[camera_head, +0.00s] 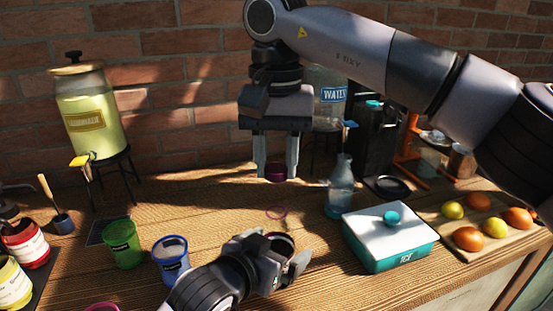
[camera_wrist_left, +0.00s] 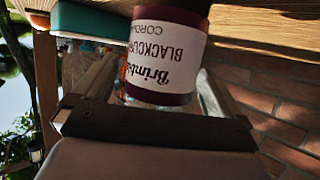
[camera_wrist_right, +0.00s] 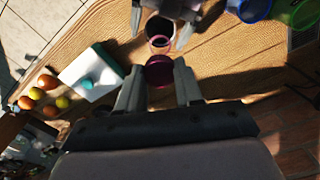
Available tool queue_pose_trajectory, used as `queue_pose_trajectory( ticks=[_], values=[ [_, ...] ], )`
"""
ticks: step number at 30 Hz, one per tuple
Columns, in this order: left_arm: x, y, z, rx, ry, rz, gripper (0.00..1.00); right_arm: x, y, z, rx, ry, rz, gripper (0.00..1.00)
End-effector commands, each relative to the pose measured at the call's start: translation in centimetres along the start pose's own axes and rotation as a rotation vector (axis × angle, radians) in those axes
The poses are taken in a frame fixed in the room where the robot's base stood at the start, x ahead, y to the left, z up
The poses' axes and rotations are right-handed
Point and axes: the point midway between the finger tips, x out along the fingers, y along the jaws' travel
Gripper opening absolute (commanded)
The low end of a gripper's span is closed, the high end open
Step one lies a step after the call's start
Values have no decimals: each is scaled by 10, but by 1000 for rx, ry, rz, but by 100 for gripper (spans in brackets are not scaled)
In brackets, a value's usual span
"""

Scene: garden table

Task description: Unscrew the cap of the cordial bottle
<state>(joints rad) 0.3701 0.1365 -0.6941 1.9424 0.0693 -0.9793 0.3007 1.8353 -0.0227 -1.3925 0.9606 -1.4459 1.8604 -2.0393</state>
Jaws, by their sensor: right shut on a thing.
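The cordial bottle (camera_wrist_left: 165,52) has a white Blackcurrant Cordial label and dark purple contents. It stands on the table; in the head view its dark top (camera_head: 281,243) shows between the jaws of my left gripper (camera_head: 276,253). The left gripper's fingers stand on both sides of the bottle, seemingly with slight gaps. The dark magenta cap (camera_head: 276,173) is between the fingertips of my right gripper (camera_head: 275,170), apart from the bottle and above the table. In the right wrist view the cap (camera_wrist_right: 158,71) is clasped between the fingers.
A blue glass bottle (camera_head: 341,190) and a teal ice box (camera_head: 388,238) stand to the right, with fruit on a board (camera_head: 486,228) beyond. Green (camera_head: 122,244) and blue (camera_head: 171,259) cups stand left of the left gripper. A lemonade dispenser (camera_head: 90,115) stands back left.

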Motion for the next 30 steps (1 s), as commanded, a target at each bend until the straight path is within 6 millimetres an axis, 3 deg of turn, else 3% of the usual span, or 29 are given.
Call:
queue_pose_trajectory(
  ticks=[8, 24, 30],
  values=[
    [-11, 0, 0, 0, 1, 0, 100, 2, 0, 0, 0, 0, 0, 0],
    [-94, 0, 0, 0, 1, 1, 100, 5, 0, 0, 0, 0, 0, 0],
    [-114, 0, 0, 0, 0, -1, 100, 5, 0, 0, 0, 0, 0, 0]
  ],
)
